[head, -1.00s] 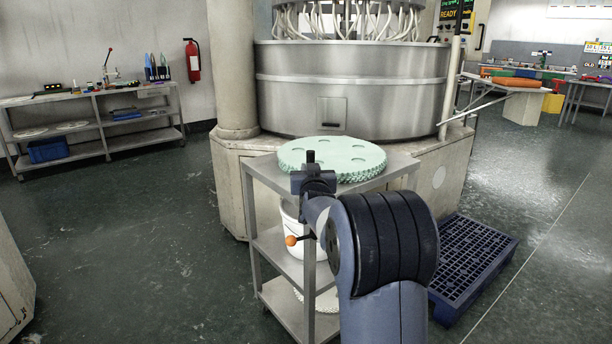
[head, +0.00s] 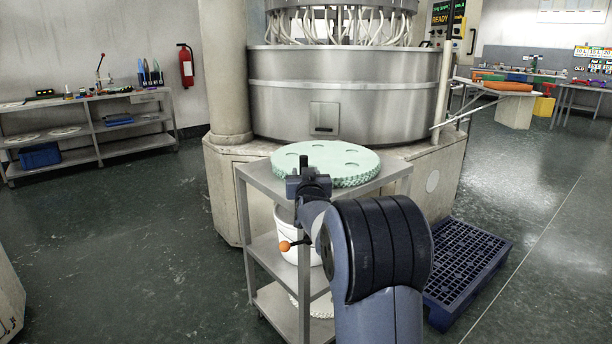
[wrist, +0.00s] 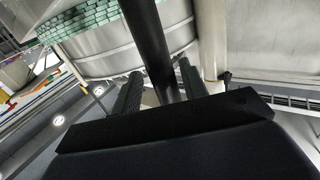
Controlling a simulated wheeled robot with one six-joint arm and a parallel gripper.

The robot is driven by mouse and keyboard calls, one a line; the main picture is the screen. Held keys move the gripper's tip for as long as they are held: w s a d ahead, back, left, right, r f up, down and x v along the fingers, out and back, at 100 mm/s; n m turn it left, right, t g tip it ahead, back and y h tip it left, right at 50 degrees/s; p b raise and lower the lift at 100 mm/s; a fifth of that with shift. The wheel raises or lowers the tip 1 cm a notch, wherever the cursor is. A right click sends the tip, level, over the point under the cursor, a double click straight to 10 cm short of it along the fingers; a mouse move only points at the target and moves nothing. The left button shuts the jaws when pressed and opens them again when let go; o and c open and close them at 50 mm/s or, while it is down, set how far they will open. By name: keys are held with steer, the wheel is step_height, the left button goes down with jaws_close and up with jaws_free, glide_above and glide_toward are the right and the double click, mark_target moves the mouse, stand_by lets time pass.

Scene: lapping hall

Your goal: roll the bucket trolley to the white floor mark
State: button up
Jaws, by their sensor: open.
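The bucket trolley (head: 305,258) is a grey metal three-tier cart in front of a large steel machine. A white bucket (head: 290,234) stands on its middle shelf, and a thick pale green disc (head: 326,162) lies on top. My gripper (head: 303,180) is at the trolley's near side, by a short upright black bar (head: 303,162). In the wrist view a dark bar (wrist: 148,42) runs between the two fingers of my gripper (wrist: 160,85), which stand open on either side of it. My arm hides part of the trolley's right side. I cannot make out a white floor mark.
A blue pallet (head: 465,262) lies on the floor right of the trolley. The steel machine (head: 345,100) on its pale plinth blocks the back. A shelf bench (head: 90,130) stands at the far left. The floor (head: 130,240) left of the trolley is open.

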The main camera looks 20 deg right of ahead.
steer(key=v, duration=1)
steer(key=shift+s+p, duration=0.35)
steer(key=shift+s, duration=0.05)
steer(key=shift+w, duration=0.1)
steer(key=x, duration=1)
steer(key=shift+w+b, duration=0.35)
steer(key=shift+a, duration=0.1)
steer(key=shift+a, duration=0.1)
